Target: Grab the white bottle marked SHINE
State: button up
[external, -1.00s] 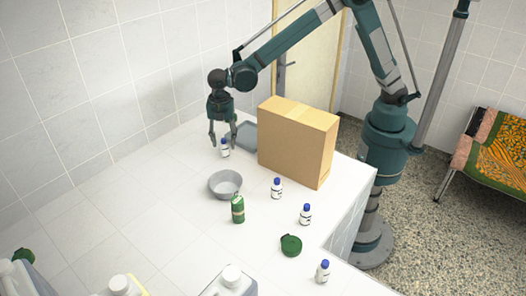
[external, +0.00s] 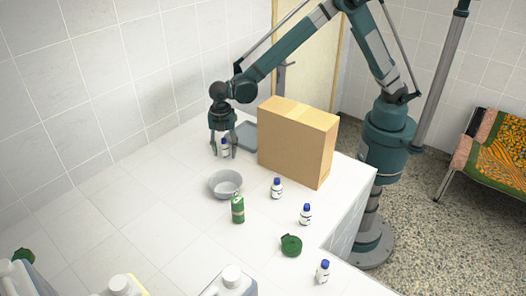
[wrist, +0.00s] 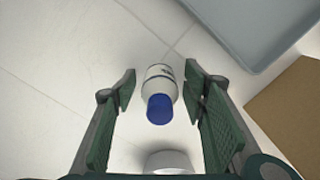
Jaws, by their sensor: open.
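A small white bottle with a blue cap (wrist: 158,80) stands between the two open fingers of my gripper (wrist: 160,115) in the wrist view. It has a dark mark on its label, but I cannot read it. In the external view this bottle (external: 225,149) stands on the white counter at the far end, with my gripper (external: 224,153) around it from above. The fingers look apart from it. Three similar white bottles with blue caps stand nearer: one by the box (external: 277,188), one near the counter edge (external: 305,214) and one at the front (external: 323,271). Their labels are too small to read.
A cardboard box (external: 296,145) stands right of my gripper, with a grey tray (external: 247,137) behind. Larger containers (external: 232,280) line the front.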

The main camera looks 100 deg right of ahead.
jog(key=shift+f, duration=0.25)
jog(key=shift+c, duration=0.7)
jog(key=c, duration=0.9)
